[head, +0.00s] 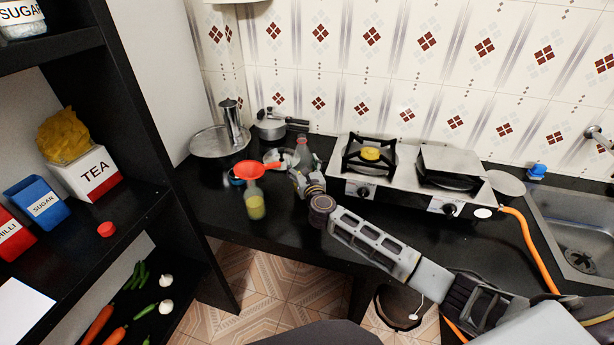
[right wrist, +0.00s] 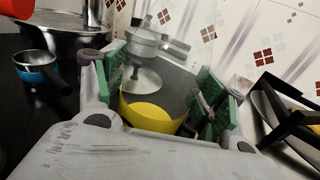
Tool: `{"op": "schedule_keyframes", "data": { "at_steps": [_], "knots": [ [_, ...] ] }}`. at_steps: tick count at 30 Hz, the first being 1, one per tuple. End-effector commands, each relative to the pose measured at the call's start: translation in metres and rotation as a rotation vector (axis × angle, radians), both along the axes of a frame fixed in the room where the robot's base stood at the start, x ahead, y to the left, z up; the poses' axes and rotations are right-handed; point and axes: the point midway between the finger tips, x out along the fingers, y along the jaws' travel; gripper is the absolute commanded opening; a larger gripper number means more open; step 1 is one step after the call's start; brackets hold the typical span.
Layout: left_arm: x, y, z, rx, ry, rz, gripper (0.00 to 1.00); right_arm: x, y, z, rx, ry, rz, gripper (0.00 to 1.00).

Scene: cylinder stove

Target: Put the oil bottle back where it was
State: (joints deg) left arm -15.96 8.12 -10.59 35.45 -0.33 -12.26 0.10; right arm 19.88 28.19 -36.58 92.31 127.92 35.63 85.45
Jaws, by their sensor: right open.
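The bottle with yellowish oil (head: 256,207) stands upright near the counter's front edge in the head view, with a red funnel (head: 250,171) at its top. My right gripper (head: 306,181) is open over the counter, to the right of the bottle and apart from it. The right wrist view shows my right gripper (right wrist: 165,95) with its green pads spread. A yellow round thing (right wrist: 152,117) shows between and beyond the fingers; I cannot tell if they touch it. A red part (right wrist: 14,8), probably the funnel, shows at the upper left there. My left gripper is not in view.
A blue pan (right wrist: 40,70) lies left of the gripper. The stove (head: 408,174) is to the right, then the sink (head: 580,235). A black shelf (head: 150,200) stands at the left.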

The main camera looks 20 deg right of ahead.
Motion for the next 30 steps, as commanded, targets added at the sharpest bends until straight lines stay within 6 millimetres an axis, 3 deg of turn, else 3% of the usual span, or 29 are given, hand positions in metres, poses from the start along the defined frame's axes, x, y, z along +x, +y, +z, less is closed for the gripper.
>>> {"op": "schedule_keyframes", "data": {
  "at_steps": [13,30],
  "knots": [
    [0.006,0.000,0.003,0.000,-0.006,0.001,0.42,-0.027,0.001,0.001,0.000,0.001,0.000,0.71],
    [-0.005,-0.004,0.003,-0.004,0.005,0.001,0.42,-0.076,0.003,0.001,0.000,0.001,0.000,0.71]
  ]
}}
